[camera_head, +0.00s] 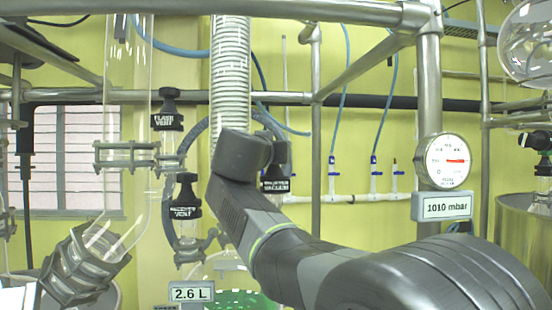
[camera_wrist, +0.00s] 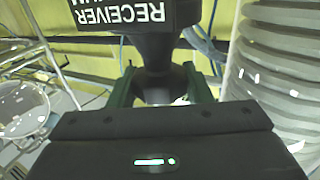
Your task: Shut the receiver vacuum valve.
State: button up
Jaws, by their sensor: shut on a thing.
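The receiver vacuum valve (camera_wrist: 155,50) is black, with a white-lettered label that reads upside down in the wrist view. In the head view its label (camera_head: 276,186) shows just right of my wrist, reading partly "vacuum". My gripper (camera_wrist: 159,72) has its green fingers on either side of the valve's dark, narrowed stem and is shut on it. In the head view my arm hides the fingers and most of the valve.
The flask vent valve (camera_head: 167,120) and the receiver vent valve (camera_head: 185,205) stand to the left. A white ribbed hose (camera_wrist: 275,70) runs close beside the gripper. A gauge (camera_head: 443,161) above a 1010 mbar sign (camera_head: 446,207) is at right. Metal pipes frame the area.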

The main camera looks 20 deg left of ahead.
jog(key=shift+f, duration=0.3)
jog(key=o, duration=1)
jog(key=shift+r, duration=0.15)
jog(key=shift+s, duration=0.15)
jog(key=s+b, duration=0.1)
jog(key=s, duration=0.3)
jog(key=s+d+b, duration=0.1)
jog(key=s, duration=0.4)
jog(key=s+b, duration=0.2)
jog(key=s, duration=0.2)
jog(key=shift+s+d, duration=0.25)
jog(key=shift+d, duration=0.15)
jog(key=shift+w, duration=0.15)
jog(key=w+p, duration=0.1)
jog(key=w, duration=0.3)
jog(key=w+a+p, duration=0.1)
jog(key=w, duration=0.4)
jog(key=w+p, duration=0.2)
jog(key=w, duration=0.2)
jog(key=shift+w+a+r, duration=0.1)
jog(key=shift+w+a, duration=0.15)
jog(key=shift+a, duration=0.15)
